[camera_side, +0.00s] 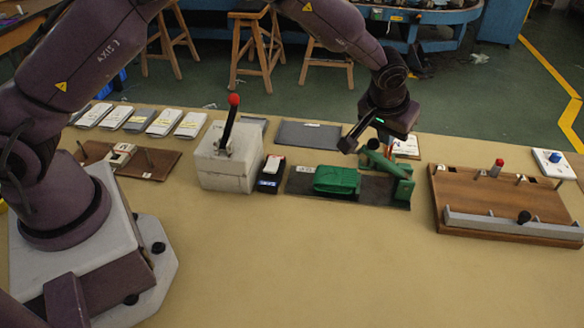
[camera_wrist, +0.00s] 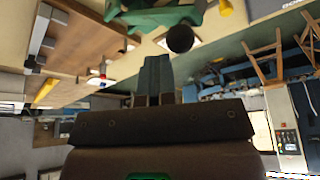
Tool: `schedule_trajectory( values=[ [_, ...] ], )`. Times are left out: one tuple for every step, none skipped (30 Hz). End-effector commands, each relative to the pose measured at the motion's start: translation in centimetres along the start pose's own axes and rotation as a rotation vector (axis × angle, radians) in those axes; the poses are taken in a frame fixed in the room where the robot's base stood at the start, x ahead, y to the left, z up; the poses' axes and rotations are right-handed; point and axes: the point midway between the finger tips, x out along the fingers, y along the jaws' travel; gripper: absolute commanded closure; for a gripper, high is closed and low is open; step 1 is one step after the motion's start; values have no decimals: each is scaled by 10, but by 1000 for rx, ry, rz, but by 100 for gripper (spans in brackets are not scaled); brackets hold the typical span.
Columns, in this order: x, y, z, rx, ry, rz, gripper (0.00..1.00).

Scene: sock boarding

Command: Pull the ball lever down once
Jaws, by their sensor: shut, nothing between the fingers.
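My gripper (camera_side: 350,141) is shut and empty, tilted down to the left just above the green device (camera_side: 403,190) on a dark plate. That device has a green lever arm (camera_side: 382,161) with a dark ball (camera_side: 373,144) at its upper end, close beside my fingers. In the wrist view, the shut fingers (camera_wrist: 157,62) point toward the dark ball (camera_wrist: 180,39), which sits just beyond and to the right of their tips. I cannot tell whether they touch. A second lever, black with a red ball (camera_side: 233,99), stands nearly upright on a white box (camera_side: 213,168), away from my gripper.
A folded green piece (camera_side: 337,180) lies on the dark plate (camera_side: 300,182). At right is a wooden board (camera_side: 480,195) with a metal bar (camera_side: 510,227) and knobs. White packets (camera_side: 164,122) lie in a row at back left. The front of the table (camera_side: 330,270) is clear.

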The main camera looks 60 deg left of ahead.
Motion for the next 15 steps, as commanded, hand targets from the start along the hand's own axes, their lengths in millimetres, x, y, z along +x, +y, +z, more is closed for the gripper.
schedule_trajectory(
  values=[
    [0,-3,1,-1,0,-3,100],
    [1,-4,1,-1,0,-3,100],
    [1,-5,2,-1,0,-3,100],
    [1,-6,3,-1,0,-3,100],
    [2,-6,3,-1,0,-3,100],
    [2,-7,4,-1,0,-2,100],
    [2,-7,4,-1,0,-2,100],
    [2,-7,4,-1,0,-2,100],
    [2,-7,4,-1,1,-2,100],
    [2,-7,4,-1,1,-2,100],
    [2,-7,4,-1,1,-2,100],
    [2,-7,4,-1,1,-2,100],
    [2,-7,4,-1,1,-2,100],
    [2,-7,4,-1,0,-2,100],
    [2,-7,4,-1,0,-2,100]
  ],
)
